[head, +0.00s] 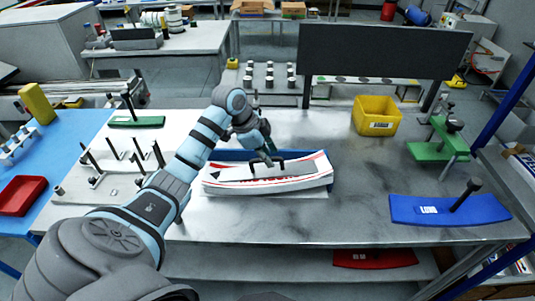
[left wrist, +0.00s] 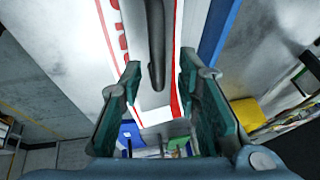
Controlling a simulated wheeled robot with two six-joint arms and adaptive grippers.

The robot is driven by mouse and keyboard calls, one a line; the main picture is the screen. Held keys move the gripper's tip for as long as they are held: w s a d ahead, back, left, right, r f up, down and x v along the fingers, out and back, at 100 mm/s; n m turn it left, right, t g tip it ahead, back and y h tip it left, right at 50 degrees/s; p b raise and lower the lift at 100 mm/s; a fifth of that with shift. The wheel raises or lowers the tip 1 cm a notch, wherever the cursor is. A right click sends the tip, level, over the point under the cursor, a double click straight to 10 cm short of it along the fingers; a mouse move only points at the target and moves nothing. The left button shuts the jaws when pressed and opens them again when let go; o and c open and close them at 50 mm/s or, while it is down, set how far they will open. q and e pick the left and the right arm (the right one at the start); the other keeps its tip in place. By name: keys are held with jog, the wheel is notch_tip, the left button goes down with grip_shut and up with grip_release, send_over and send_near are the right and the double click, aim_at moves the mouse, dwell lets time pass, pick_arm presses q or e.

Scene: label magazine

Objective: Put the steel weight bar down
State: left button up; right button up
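The steel weight bar (head: 300,167) appears as a grey strip with a dark handle, lying along the top of a stack of white labels (head: 240,187) with red print. My left gripper (head: 267,160) is just above the stack at the handle. In the left wrist view, its green-padded fingers (left wrist: 160,88) are spread apart. The dark handle (left wrist: 156,45) shows between them, with a gap on both sides. The handle's near end is partly hidden by the gripper in the head view. My right gripper is not in view.
A blue wall (head: 232,154) stands behind the labels. A yellow bin (head: 376,116) and a green stand (head: 437,141) are at the back right, and a blue curved plate (head: 430,209) at the front right. Posts on a pale board (head: 95,186) stand left. The table right of the labels is clear.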

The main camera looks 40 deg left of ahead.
pick_arm(q)
jog(key=v, duration=1.2)
